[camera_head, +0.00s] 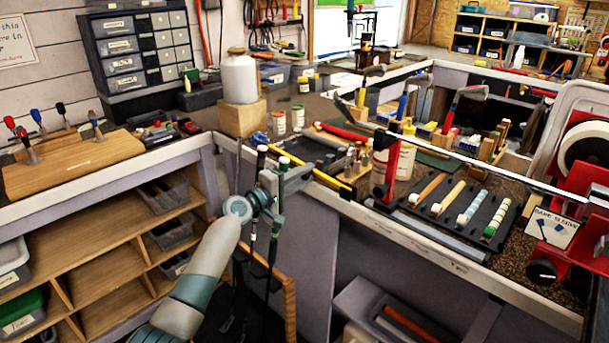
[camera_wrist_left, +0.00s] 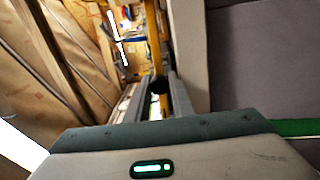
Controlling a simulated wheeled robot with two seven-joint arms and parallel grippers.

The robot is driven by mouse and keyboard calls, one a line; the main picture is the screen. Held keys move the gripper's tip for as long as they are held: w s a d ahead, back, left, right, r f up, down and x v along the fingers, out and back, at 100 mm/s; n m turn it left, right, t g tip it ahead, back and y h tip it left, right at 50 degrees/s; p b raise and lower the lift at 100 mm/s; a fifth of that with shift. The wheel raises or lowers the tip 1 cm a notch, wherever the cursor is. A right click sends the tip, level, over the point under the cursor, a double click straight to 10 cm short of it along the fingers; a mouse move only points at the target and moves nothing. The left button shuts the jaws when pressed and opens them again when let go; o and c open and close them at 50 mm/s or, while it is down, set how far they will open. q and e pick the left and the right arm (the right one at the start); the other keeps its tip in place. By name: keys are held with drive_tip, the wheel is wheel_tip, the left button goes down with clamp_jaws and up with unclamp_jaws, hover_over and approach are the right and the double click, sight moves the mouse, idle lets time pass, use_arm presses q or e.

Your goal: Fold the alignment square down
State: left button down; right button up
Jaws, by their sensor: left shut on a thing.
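My left gripper (camera_head: 292,181) is at the front edge of the bench, beside upright golf clubs with dark grips (camera_head: 262,160) and pale caps. In the left wrist view its fingers (camera_wrist_left: 157,95) are closed about a dark, round-ended thing (camera_wrist_left: 159,84), which looks like a club grip; the rest of it is hidden. A red upright piece (camera_head: 391,165) stands at the bench's front edge, right of the gripper and apart from it. I cannot tell for certain which part is the alignment square. My right gripper is not in view.
A yellow strip (camera_head: 333,180) lies along the bench front. A black tray (camera_head: 458,212) holds several grips. A red machine (camera_head: 573,215) stands at the right.

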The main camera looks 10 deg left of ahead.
use_arm(q)
drive_tip(key=shift+f, duration=0.2)
drive_tip(key=c, duration=1.6)
unclamp_jaws()
drive_tip(key=shift+o, duration=0.2)
drive_tip(key=shift+s+f, duration=0.1)
